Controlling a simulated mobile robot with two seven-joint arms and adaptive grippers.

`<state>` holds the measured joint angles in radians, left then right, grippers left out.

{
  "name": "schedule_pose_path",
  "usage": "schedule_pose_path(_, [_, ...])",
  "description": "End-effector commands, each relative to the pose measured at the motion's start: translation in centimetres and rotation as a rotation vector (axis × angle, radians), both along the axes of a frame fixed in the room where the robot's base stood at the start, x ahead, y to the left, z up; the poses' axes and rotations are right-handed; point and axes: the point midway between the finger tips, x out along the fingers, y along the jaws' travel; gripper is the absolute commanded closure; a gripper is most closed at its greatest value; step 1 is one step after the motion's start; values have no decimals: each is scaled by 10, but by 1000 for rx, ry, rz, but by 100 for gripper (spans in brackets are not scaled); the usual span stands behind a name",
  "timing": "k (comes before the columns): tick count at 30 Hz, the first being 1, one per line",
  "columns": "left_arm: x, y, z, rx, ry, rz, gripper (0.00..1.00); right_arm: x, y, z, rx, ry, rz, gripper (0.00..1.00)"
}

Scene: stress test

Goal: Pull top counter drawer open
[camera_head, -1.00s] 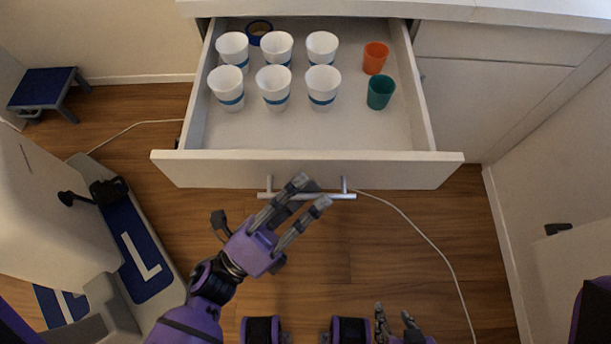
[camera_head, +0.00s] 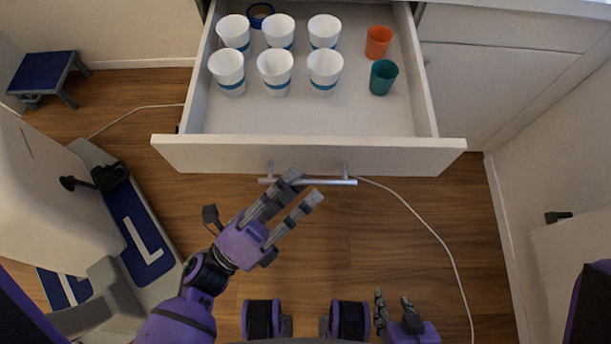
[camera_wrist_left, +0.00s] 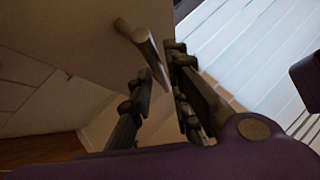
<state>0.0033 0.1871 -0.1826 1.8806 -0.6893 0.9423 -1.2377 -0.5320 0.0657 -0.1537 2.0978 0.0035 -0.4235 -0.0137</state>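The top counter drawer (camera_head: 310,157) is pulled well out, showing its inside. Its metal bar handle (camera_head: 330,182) is on the front face. My left gripper (camera_head: 302,186) is open at the handle. One fingertip overlaps the bar in the head view and the other is on the near side. In the left wrist view the handle (camera_wrist_left: 146,45) extends toward the space between the two separated fingers (camera_wrist_left: 163,85); I cannot tell if they touch it. My right gripper (camera_head: 394,302) is open and empty at the bottom of the head view.
Several white cups (camera_head: 276,70), an orange cup (camera_head: 378,42), a teal cup (camera_head: 383,77) and a blue ring-like item (camera_head: 260,14) are in the drawer. A white cable (camera_head: 437,236) lies on the floor. A blue stool (camera_head: 43,73) stands left. Floor before the drawer is mostly clear.

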Motion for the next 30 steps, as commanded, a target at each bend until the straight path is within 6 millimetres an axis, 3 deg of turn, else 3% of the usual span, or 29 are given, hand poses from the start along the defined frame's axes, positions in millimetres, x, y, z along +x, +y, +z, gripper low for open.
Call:
schedule_pose_path(6, [-29,34,-21,2,6,2,83,1,0,0,0,-2,0,60])
schedule_pose_path(13, [-50,60,-34,2,2,1,83,2,0,1,0,-3,0,60])
schedule_pose_path(30, [-57,68,-38,1,2,0,83,2,0,1,0,-4,1,60])
